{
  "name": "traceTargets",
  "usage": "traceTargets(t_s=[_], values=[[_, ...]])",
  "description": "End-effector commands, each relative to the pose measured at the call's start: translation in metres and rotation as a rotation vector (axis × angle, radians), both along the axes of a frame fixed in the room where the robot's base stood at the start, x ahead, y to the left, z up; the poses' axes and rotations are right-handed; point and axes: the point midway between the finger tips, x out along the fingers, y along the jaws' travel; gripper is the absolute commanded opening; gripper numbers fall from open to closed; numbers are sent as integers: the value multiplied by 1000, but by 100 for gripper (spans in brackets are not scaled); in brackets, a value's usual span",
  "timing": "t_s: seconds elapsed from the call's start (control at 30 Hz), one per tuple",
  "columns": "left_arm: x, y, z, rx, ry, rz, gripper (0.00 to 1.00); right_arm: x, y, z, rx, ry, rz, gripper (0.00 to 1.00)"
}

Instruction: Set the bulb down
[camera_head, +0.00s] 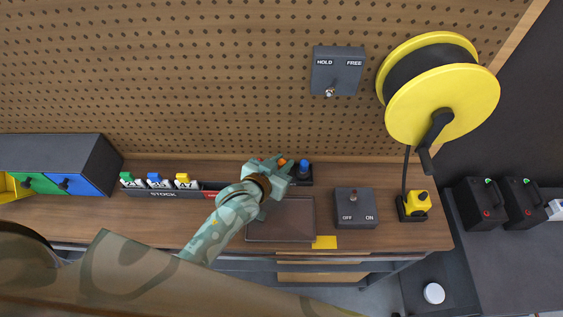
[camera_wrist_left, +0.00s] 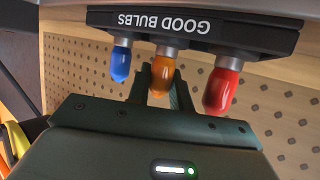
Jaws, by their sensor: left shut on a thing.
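The orange bulb (camera_wrist_left: 162,70) is between the two fingers of my left gripper (camera_wrist_left: 162,88), which is shut on it. Its metal base meets the dark rack marked GOOD BULBS (camera_wrist_left: 225,34), between a blue bulb (camera_wrist_left: 121,63) and a red bulb (camera_wrist_left: 220,88). I cannot tell whether it is fully seated. In the head view my left gripper (camera_head: 276,166) covers most of the rack; the orange bulb top (camera_head: 282,162) and the blue bulb (camera_head: 304,167) show there, and the red one is hidden. My right gripper is out of view.
A shallow dark tray (camera_head: 280,236) lies in front of the rack, with a yellow card (camera_head: 324,242) at its corner. An OFF/ON switch box (camera_head: 355,217) stands right of it. A STOCK rack (camera_head: 163,195) stands left. A yellow reel (camera_head: 440,105) hangs on the pegboard (camera_head: 200,80).

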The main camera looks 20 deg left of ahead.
Motion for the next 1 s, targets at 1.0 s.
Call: traceTargets(t_s=[1.0], values=[[-101, 26, 45, 2, 1, 1, 30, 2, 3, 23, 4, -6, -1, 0]])
